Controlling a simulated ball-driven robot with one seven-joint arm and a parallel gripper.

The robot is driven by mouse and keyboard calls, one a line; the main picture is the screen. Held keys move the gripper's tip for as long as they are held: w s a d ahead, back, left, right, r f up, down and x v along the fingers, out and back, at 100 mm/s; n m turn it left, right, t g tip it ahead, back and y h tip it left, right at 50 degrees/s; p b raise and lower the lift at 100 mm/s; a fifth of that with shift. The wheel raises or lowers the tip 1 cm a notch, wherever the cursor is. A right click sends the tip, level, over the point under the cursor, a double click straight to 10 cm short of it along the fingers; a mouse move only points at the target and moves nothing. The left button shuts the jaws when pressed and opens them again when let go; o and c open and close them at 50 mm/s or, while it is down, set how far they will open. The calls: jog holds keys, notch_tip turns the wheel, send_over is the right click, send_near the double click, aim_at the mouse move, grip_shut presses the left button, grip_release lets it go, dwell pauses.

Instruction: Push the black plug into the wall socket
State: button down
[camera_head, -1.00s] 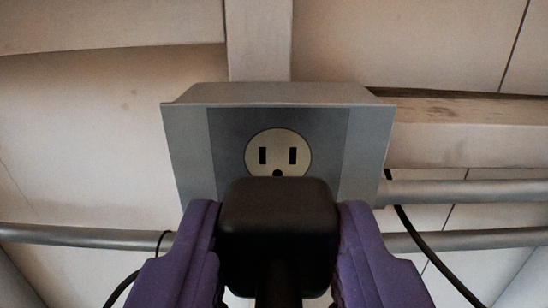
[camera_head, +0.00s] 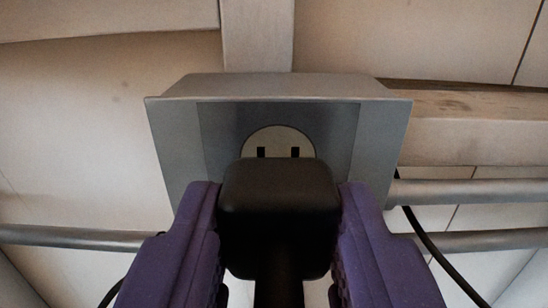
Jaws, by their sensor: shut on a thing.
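The black plug (camera_head: 279,205) is held between the two purple fingers of my gripper (camera_head: 279,225), in the lower middle of the view. Its cord end points down toward the camera. The wall socket (camera_head: 278,141) is a round pale face on a grey metal box (camera_head: 180,135), straight ahead of the plug. The tops of its two upright slots show just above the plug. The lower part of the socket is hidden behind the plug. The plug's prongs are hidden, so I cannot tell whether they touch the socket.
Grey pipes (camera_head: 470,192) run across the wall (camera_head: 90,150) behind the box. A black cable (camera_head: 437,258) hangs at the right. A wooden beam (camera_head: 480,125) lies right of the box. The space in front of the wall at left looks clear.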

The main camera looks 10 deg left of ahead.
jog(key=shift+w+a+b, duration=0.2)
jog(key=shift+w+b, duration=0.7)
jog(key=shift+w, duration=0.25)
dwell(0.4)
jog(key=c, duration=0.7)
grip_release()
jog(key=shift+o, duration=0.2)
jog(key=shift+s, duration=0.1)
